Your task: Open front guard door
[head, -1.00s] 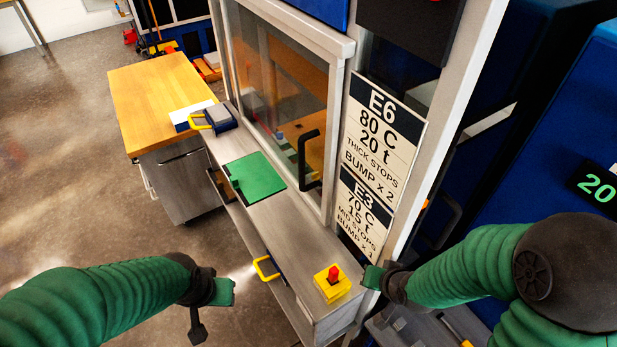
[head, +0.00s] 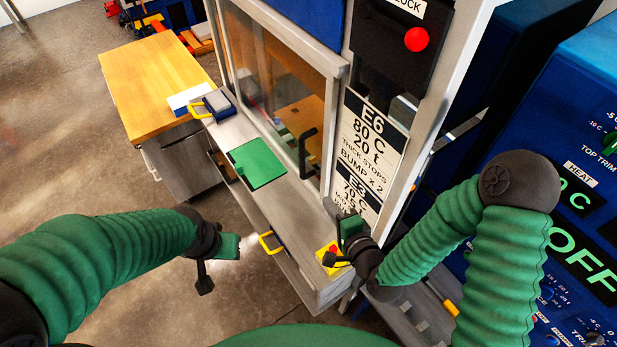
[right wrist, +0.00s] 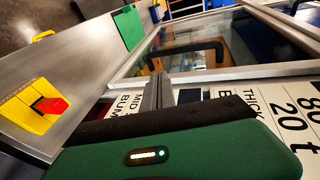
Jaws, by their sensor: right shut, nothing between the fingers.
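The front guard door (head: 335,68) is a pale metal frame around a clear window and looks shut. Its black bar handle (head: 303,150) is upright near the door's right edge. In the right wrist view the handle (right wrist: 188,50) lies beyond the fingers. My right gripper (head: 347,222) is shut and empty, in front of the white sign panel, right of the handle and apart from it. In the right wrist view its fingers (right wrist: 158,92) point toward the door frame. My left gripper (head: 222,255) hangs left of the ledge, away from the door; its jaw gap is unclear.
A metal ledge (head: 285,215) runs below the door with a green plate (head: 257,163) and a blue-grey block (head: 219,103). A yellow box with a red button (right wrist: 38,105) sits at its near end. A wood-topped cart (head: 150,75) stands left; a blue control panel is right.

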